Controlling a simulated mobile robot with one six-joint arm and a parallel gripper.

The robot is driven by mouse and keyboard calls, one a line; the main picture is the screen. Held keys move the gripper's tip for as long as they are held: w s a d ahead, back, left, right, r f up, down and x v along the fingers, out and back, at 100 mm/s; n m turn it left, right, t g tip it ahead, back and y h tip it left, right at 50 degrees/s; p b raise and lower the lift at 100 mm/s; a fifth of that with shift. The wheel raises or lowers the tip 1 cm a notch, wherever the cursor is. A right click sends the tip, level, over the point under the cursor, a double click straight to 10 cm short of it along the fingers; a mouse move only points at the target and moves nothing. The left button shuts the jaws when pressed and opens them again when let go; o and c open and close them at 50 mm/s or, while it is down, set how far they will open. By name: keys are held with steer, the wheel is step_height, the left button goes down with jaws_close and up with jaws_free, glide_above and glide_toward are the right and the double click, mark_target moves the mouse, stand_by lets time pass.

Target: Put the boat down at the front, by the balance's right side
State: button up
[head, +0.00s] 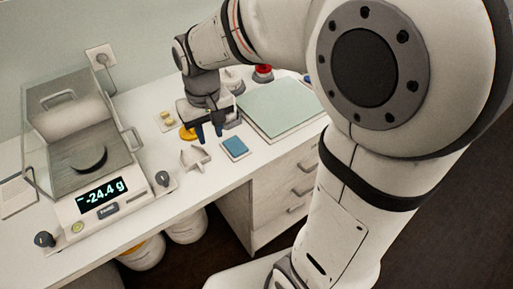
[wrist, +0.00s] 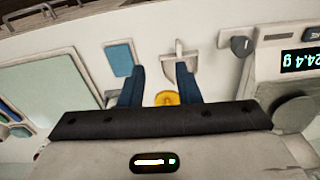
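The white boat (head: 195,157), a small angular scoop-like dish, sits on the bench near its front edge, to the right of the balance (head: 108,206). In the wrist view the boat (wrist: 179,61) appears just beyond my right-hand fingertip; I cannot tell whether they touch. My gripper (head: 209,136) is open, its two blue fingers pointing down behind the boat, with nothing seen between the fingertips. The gripper also shows in the wrist view (wrist: 160,72). The balance has a clear draft shield and a dark round pan (head: 89,157); its display reads -24.4 g.
A blue pad (head: 235,147) lies right of the boat. A yellow round piece (head: 187,133) lies close behind the fingers. A pale green mat (head: 278,107) is further right. A dark knob (head: 163,178) stands at the balance's front right corner. The bench front edge is close.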

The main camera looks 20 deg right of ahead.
steer(key=s+d+r+m+t, duration=0.2)
steer(key=s+d, duration=0.7)
steer(key=s, duration=0.3)
steer(key=shift+d, duration=0.3)
